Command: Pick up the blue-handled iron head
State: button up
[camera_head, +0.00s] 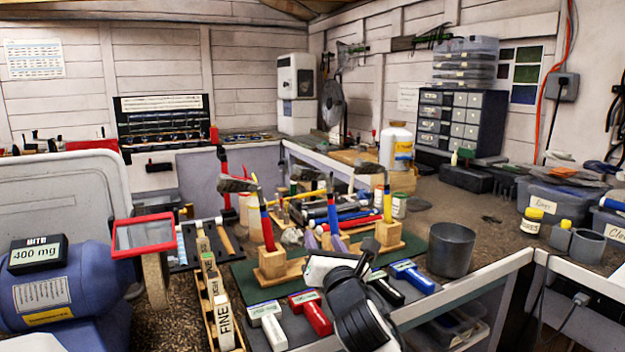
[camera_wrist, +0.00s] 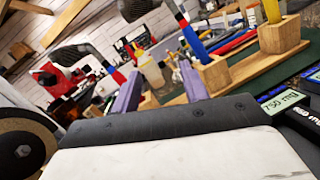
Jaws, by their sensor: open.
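The blue-handled iron head stands upright in the middle of a wooden rack. In the head view its blue handle (camera_head: 332,212) has a red part above it. In the wrist view the blue handle (camera_wrist: 192,40) stands in a wooden block (camera_wrist: 211,76), with a grey head (camera_wrist: 137,8) at the upper left. My gripper (camera_head: 325,242) is in front of the rack. Its purple fingers are apart and empty in the wrist view (camera_wrist: 158,92). The handle appears beyond and to the right of the fingers, not between them. Its base is hidden by my gripper in the head view.
A grey cup (camera_head: 451,249) stands right. A blue grinder (camera_head: 75,285) is at left.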

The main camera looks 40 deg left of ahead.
aim_at(334, 228)
jog(key=w+f+h, duration=0.1)
jog(key=w+d+f+n, duration=0.1)
jog(key=w, duration=0.1)
jog(key=w+d+f+n+h, duration=0.1)
jog(key=shift+w+d+f+h, duration=0.2)
jog(key=shift+w+h, duration=0.1)
jog(key=shift+w, duration=0.1)
jog(key=shift+t, duration=0.3)
jog(key=p+x, duration=0.2)
jog(key=x, duration=0.6)
jog(key=shift+p, duration=0.3)
jog(key=p+x, duration=0.2)
jog(key=x, duration=0.3)
jog(key=shift+s+a+f, duration=0.15)
jog(key=shift+f, duration=0.05)
jog(key=shift+w+a, duration=0.2)
jog(key=shift+w, duration=0.05)
jog(key=c, duration=0.9)
grip_shut()
